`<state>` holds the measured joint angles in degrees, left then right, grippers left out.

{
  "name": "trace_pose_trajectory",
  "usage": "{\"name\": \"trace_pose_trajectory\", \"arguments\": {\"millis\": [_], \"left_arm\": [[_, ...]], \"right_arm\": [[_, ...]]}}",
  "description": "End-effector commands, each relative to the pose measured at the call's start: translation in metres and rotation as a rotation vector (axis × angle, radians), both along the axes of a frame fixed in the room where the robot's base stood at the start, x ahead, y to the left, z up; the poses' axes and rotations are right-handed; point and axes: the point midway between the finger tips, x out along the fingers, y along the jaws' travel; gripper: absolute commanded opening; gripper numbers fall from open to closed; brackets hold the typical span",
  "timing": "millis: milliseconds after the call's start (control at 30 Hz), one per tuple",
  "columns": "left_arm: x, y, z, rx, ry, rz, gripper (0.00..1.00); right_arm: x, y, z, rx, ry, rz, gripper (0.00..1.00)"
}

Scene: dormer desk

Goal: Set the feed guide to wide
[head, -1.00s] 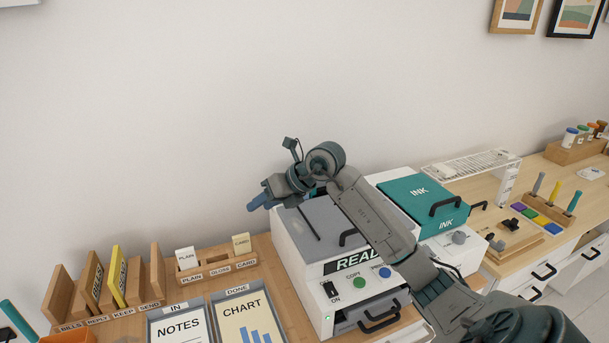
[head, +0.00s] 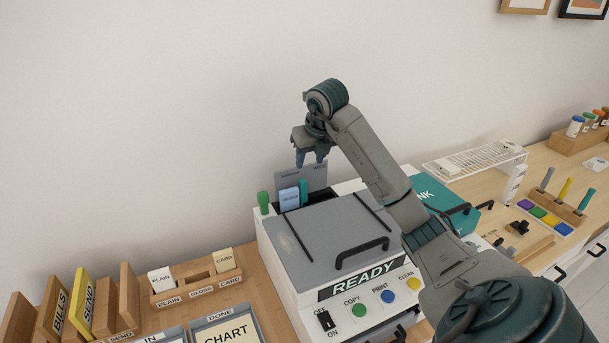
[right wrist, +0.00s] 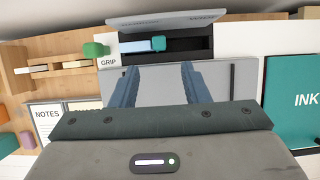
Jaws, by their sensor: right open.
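The printer (head: 330,235) has a feed slot at its back with a grey upright support (head: 318,178). A teal feed guide (head: 304,192) stands in the slot beside a light blue sheet (head: 289,199). In the right wrist view the guide (right wrist: 158,43) touches or nearly touches the right edge of the sheet (right wrist: 135,46), with dark empty slot to its right. My left gripper is not in view.
A green knob (head: 263,203) labelled GRIP stands left of the feed. The teal INK cover (head: 465,218) is on the right. A card holder (head: 198,277) and upright dividers (head: 92,305) stand on the left. The wall is close behind the printer.

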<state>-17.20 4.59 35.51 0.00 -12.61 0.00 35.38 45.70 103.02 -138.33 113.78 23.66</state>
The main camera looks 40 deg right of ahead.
Motion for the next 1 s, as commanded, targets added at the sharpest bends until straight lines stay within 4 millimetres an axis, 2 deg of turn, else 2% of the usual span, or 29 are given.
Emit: {"name": "trace_pose_trajectory", "arguments": {"millis": [67,100,400,600,867,900,1000], "left_arm": [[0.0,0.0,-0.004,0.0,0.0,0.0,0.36],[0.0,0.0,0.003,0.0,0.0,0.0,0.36],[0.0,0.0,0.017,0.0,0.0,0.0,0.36],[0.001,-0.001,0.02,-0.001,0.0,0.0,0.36],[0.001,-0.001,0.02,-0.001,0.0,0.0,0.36],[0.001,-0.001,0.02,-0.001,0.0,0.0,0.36],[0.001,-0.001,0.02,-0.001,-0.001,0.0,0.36]], "right_arm": [[0.005,-0.001,-0.016,0.002,0.003,0.0,0.42],[0.008,-0.002,-0.02,0.003,0.004,0.002,0.42],[0.027,-0.008,-0.068,0.002,0.002,0.002,0.42],[0.033,-0.01,-0.083,0.001,0.0,0.001,0.42],[0.033,-0.01,-0.085,0.0,-0.001,0.002,0.42],[0.033,-0.01,-0.085,0.0,-0.001,0.002,0.4],[0.033,-0.01,-0.085,0.0,-0.001,0.002,0.2]]}}
